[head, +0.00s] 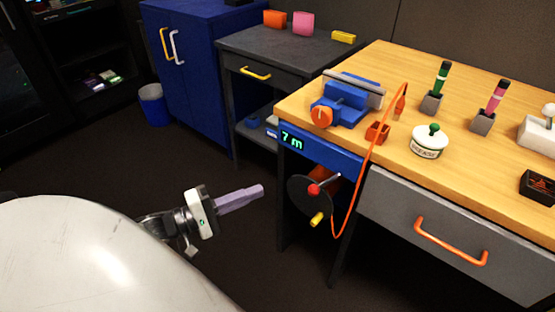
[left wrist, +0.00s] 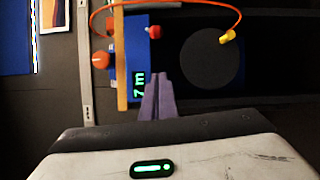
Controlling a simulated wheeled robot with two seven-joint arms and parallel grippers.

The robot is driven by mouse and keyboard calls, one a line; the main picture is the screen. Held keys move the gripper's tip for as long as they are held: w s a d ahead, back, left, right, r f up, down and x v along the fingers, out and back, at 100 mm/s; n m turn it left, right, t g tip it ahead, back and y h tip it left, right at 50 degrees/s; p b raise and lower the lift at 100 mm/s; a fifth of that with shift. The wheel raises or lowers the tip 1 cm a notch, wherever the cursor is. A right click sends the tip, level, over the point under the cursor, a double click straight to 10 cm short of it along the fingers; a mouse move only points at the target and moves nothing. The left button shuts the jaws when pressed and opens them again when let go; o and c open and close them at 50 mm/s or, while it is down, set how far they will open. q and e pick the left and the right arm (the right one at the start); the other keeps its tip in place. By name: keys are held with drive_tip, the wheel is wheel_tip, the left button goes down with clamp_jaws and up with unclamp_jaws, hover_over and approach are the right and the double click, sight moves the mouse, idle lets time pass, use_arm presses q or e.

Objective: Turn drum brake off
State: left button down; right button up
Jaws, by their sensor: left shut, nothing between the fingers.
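The dark round drum (head: 305,196) sits on the front of the wooden-topped bench, below a blue panel (head: 330,157) whose display reads "7 m".
An orange cable (head: 373,145) loops from the benchtop down past the drum. A blue device with an orange knob (head: 321,117) stands on the bench corner. A grey drawer (head: 450,230) with an orange handle is to the right. The floor around my left gripper is clear.

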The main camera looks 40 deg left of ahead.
sight(325, 184)
use_arm(q)
drive_tip(key=w+d+b, duration=0.1)
drive_tip(key=w+d, duration=0.6)
drive_tip(key=w, duration=0.1)
drive_tip(key=shift+d+r, duration=0.3)
drive_tip(key=shift+d, duration=0.05)
use_arm(e)
drive_tip(key=shift+w+a+f, duration=0.1)
drive_tip(key=shift+f, duration=0.25)
drive_tip(key=shift+f, duration=0.15)
use_arm(q)
drive_tip(key=shift+d, duration=0.1)
